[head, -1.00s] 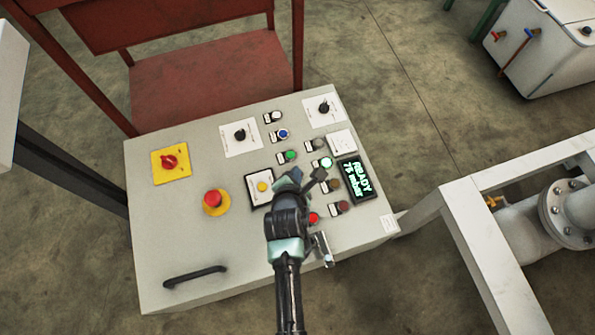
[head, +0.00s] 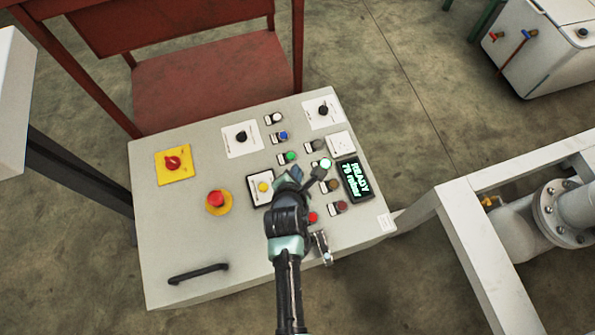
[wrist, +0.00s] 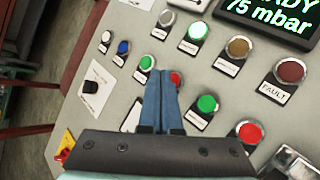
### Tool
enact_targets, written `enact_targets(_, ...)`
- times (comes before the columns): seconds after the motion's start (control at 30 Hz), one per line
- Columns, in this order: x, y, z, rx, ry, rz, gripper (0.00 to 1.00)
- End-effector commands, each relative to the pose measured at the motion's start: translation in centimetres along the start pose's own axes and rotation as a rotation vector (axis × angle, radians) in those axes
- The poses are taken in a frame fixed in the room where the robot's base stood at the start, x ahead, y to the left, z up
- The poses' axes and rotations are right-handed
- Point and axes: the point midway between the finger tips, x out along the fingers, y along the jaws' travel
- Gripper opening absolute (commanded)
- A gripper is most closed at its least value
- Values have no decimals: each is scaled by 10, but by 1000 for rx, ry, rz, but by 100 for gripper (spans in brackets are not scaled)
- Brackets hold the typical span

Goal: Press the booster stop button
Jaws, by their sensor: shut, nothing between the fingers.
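The sloped grey control panel (head: 190,255) carries rows of round push buttons. Two red buttons show in the wrist view: one (wrist: 177,78) partly hidden by my fingers, and one (wrist: 250,132) further right. A green button (wrist: 207,103) sits between them. The labels are too small to read, so I cannot tell which red one is the booster stop. My gripper (wrist: 163,74) is shut and empty, its blue fingertips over the panel just left of the nearer red button; contact cannot be told. In the head view my gripper (head: 293,174) hides that part of the panel.
A display (head: 355,179) reads READY, 75 mbar, beside a lit green lamp (head: 326,163). A red mushroom button (head: 217,198) and a yellow-backed rotary switch (head: 173,164) are at left. A handle (head: 198,273) is at the front; a white frame (head: 470,225) stands right.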

Motion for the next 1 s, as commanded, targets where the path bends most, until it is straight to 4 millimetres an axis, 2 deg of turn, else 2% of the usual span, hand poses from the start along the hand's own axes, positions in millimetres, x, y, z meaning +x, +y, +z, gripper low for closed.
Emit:
enact_targets(0.47,-33,24,24,0,-1,1,0)
enact_targets(1.0,-32,24,23,0,-1,1,0)
